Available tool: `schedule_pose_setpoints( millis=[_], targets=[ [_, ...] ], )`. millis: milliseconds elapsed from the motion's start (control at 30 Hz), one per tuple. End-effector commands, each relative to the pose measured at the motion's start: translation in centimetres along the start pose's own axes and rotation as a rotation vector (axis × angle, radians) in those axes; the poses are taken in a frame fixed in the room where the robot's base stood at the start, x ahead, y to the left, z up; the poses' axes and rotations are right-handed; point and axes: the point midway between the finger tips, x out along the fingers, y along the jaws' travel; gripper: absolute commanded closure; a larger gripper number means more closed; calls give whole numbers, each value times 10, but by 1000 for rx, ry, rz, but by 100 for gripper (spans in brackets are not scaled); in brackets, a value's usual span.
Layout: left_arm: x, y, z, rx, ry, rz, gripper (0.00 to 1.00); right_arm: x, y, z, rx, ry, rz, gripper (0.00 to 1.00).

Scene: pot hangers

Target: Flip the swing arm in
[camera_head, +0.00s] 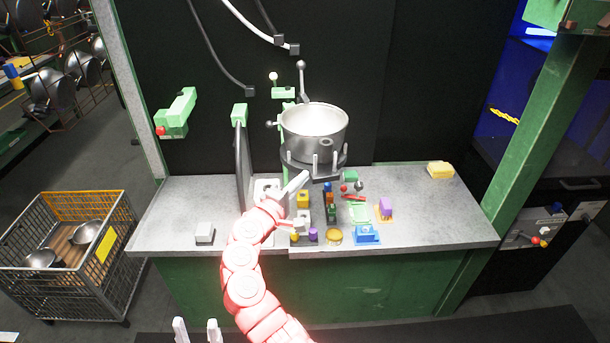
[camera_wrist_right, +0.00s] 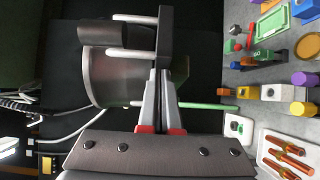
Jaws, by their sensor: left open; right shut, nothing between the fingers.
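A metal pot (camera_head: 314,122) sits upright at the back of the bench, on a dark holder with pale upright pegs (camera_head: 316,164). This holder looks like the swing arm, but I cannot tell for sure. In the right wrist view the dark bar with pegs (camera_wrist_right: 165,38) crosses in front of the pot (camera_wrist_right: 112,78). My right gripper (camera_head: 305,176) is shut and empty, its tips close to the bar; contact is unclear. Its fingers show together in the wrist view (camera_wrist_right: 160,80). My left gripper (camera_head: 198,330) is open and empty at the bottom edge, away from the bench.
Small coloured parts, including a blue block (camera_head: 367,234), crowd the bench right of my right arm. A thin upright dark panel (camera_head: 240,165) stands left of the pot. A yellow sponge-like block (camera_head: 440,170) lies far right. A wire cart (camera_head: 75,255) stands left on the floor.

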Motion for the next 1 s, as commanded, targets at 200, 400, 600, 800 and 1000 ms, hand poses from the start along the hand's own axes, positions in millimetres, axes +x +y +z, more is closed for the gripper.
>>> schedule_pose_setpoints(
  millis=[200,400,600,800,1000],
  targets=[
    [0,0,0,0,0,0,48,-1,0,0,0,1,0,100],
    [0,0,0,0,0,0,48,-1,0,0,0,1,1,100],
    [4,0,-1,0,0,0,48,5,1,7,2,15,3,100],
    [12,-1,-2,0,0,0,48,23,3,27,0,60,3,100],
    [22,-1,-4,0,0,0,48,55,4,52,0,131,3,100]
  ],
)
